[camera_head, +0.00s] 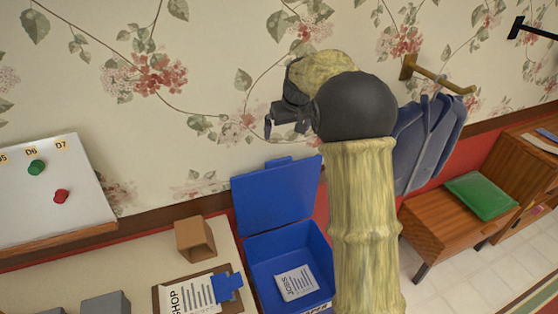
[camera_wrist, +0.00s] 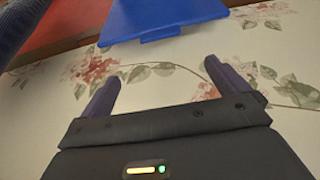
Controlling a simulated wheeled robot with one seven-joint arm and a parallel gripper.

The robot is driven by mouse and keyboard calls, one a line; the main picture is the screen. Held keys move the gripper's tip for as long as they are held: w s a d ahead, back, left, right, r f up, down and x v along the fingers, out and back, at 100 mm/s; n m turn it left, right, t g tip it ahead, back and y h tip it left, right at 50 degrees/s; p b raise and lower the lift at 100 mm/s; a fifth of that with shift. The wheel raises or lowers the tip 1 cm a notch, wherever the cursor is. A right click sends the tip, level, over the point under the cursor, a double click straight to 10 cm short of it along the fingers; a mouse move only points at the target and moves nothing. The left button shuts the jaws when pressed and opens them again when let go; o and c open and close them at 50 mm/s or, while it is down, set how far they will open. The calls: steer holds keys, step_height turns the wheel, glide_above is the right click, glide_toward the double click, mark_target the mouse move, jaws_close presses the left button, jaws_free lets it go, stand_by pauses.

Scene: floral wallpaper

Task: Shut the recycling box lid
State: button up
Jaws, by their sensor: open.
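The blue recycling box (camera_head: 322,252) stands on the floor at the lower middle of the head view, with a printed sheet (camera_head: 297,283) inside. Its blue lid (camera_head: 272,200) is raised, standing open at the back near the wall. In the wrist view the lid (camera_wrist: 165,17) shows at the top, with a small tab on its edge. My gripper (camera_head: 270,122) is above the lid in the head view, in front of the wallpaper. In the wrist view my gripper (camera_wrist: 160,85) has its two fingers spread apart, with nothing between them. The fingers appear apart from the lid.
A table left of the box holds a clipboard (camera_head: 160,296), a brown block (camera_head: 195,238) and a grey block (camera_head: 105,303). A whiteboard (camera_head: 70,215) is at the left. Blue clothing (camera_head: 425,140) hangs right of my arm, above a wooden cabinet with a green cushion (camera_head: 481,195).

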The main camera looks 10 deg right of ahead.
steer(key=shift+s+r, duration=0.1)
steer(key=shift+r, duration=0.05)
steer(key=p, duration=0.4)
glide_toward(279, 159)
steer(key=x, duration=0.8)
steer(key=shift+f, duration=0.35)
steer(key=shift+c, duration=0.4)
steer(key=c, duration=1)
